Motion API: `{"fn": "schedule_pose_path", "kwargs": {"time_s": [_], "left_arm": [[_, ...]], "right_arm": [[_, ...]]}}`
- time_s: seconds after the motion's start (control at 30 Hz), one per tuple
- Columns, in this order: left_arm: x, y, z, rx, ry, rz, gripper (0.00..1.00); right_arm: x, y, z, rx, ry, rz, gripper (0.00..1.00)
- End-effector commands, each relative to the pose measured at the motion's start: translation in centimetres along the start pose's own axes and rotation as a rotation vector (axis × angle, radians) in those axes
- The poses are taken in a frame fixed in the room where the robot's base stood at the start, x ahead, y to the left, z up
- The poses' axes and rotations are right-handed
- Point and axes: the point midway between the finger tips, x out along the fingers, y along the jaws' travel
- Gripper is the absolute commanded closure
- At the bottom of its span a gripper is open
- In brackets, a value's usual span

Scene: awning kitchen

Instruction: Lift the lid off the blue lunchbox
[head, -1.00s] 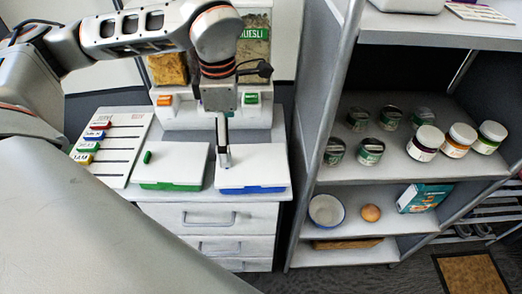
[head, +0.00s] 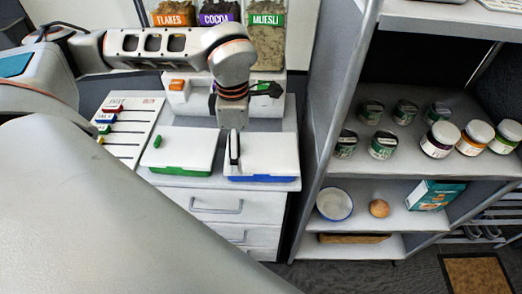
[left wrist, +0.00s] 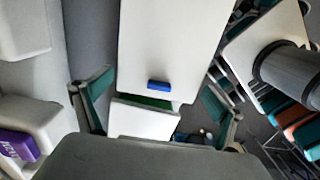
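The blue lunchbox (head: 262,179) stands on the counter's right front. Its white lid (head: 270,153) lies flat on the blue base. In the left wrist view the lid (left wrist: 178,40) fills the upper middle, with a blue handle (left wrist: 158,85) near its lower edge. My left gripper (head: 235,150) points down over the left part of the lid. In its wrist view the gripper (left wrist: 155,100) is open, with one finger on each side of the handle and nothing held. I cannot tell its exact height above the lid. My right gripper is not in view.
A green lunchbox (head: 180,170) with a white lid stands close on the left. Dispensers (head: 265,45) stand behind. A label board (head: 122,135) lies at the left. A shelf (head: 420,165) with jars, cans and a bowl (head: 334,204) rises at the right.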

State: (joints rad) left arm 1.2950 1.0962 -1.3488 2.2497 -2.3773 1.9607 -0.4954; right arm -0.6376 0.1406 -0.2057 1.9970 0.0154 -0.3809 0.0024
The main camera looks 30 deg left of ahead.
Motion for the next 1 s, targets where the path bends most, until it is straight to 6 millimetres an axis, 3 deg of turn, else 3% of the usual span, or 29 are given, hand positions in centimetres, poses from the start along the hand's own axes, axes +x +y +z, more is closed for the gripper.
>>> {"fn": "schedule_pose_path", "kwargs": {"time_s": [0.03, 0.1, 0.23, 0.77, 0.83, 0.87, 0.9, 0.93, 1.0], "left_arm": [[0.0, 0.0, 0.0, 0.0, 0.0, 0.0, 0.23], [0.0, 0.0, 0.0, 0.001, 0.0, -0.001, 0.39], [0.1, 0.0, 0.0, 0.0, 0.001, -0.001, 0.47], [0.0, 0.1, -0.1, -0.002, 0.005, 0.0, 0.48], [-0.5, 0.2, -0.1, -0.002, 0.004, 0.001, 0.56], [-0.8, 0.2, -0.1, -0.002, 0.004, 0.001, 0.66], [-1.3, 0.2, -0.1, -0.002, 0.003, 0.002, 0.88], [-1.8, 0.2, -0.1, -0.002, 0.002, 0.003, 1.0], [-3.1, 0.2, 0.0, -0.002, 0.0, 0.004, 1.0]], "right_arm": [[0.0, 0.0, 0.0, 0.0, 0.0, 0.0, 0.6], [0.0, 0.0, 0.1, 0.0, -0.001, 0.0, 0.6], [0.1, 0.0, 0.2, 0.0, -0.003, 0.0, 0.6], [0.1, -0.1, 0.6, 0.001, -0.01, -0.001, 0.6], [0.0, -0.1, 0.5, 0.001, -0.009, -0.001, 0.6], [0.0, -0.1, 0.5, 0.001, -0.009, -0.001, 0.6], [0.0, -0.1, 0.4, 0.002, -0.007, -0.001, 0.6], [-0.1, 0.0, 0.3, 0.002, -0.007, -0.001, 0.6], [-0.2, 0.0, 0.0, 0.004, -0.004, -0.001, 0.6]]}}
